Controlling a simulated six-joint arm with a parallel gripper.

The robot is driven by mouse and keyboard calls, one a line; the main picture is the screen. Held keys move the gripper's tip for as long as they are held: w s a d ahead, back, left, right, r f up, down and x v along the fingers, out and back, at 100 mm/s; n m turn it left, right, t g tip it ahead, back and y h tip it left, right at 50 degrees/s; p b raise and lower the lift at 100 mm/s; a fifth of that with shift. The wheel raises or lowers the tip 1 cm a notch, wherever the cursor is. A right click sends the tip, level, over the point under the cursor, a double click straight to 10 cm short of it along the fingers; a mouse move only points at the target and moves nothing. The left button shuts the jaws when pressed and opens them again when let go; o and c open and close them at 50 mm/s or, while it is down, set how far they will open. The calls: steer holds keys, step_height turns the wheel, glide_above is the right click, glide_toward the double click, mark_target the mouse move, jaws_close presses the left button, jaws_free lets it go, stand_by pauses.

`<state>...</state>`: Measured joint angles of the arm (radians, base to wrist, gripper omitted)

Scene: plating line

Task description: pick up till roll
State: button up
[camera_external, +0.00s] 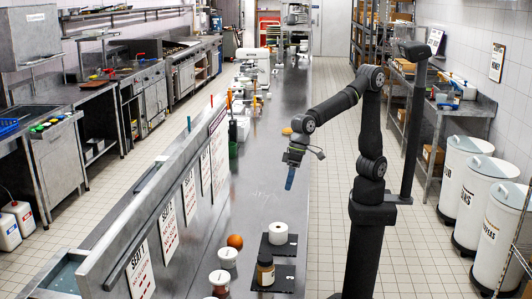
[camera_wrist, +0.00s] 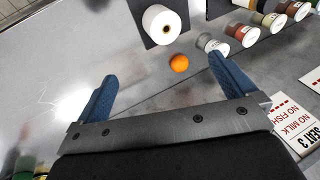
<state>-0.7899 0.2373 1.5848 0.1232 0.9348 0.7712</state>
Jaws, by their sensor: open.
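The till roll (camera_external: 278,231) is a white cylinder standing upright on a dark square mat (camera_external: 268,249) on the steel counter. In the wrist view the till roll (camera_wrist: 161,24) is at the top centre with its core hole facing up, on the dark mat (camera_wrist: 143,8). My gripper (camera_external: 290,179) hangs above the counter, farther up the line than the roll and apart from it. In the wrist view my gripper (camera_wrist: 163,76) has its two blue fingers wide apart with nothing between them.
An orange (camera_external: 235,241) lies beside the roll, also in the wrist view (camera_wrist: 179,63). Tubs (camera_external: 228,257) and a dark-lidded jar (camera_external: 265,272) stand close by. A raised shelf with signs (camera_external: 168,222) borders the counter's left. The counter under my gripper is clear.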

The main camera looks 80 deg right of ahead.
mark_target(274, 230)
steer(key=shift+c, duration=0.2)
steer(key=shift+c, duration=1.1)
steer(key=s+f+t+h, duration=0.3)
steer(key=s+f+h, duration=0.2)
steer(key=f, duration=0.4)
steer(key=s+a+t+y, duration=0.1)
steer(key=s+a+t, duration=0.5)
steer(key=t, duration=0.1)
steer(key=x, duration=1.2)
steer(key=shift+w+a, duration=0.1)
steer(key=shift+a, duration=0.1)
steer(key=shift+a+x, duration=0.2)
steer(key=shift+x, duration=1.25)
steer(key=shift+a+x, duration=0.2)
steer(key=shift+x, duration=1.25)
steer(key=shift+r, duration=0.2)
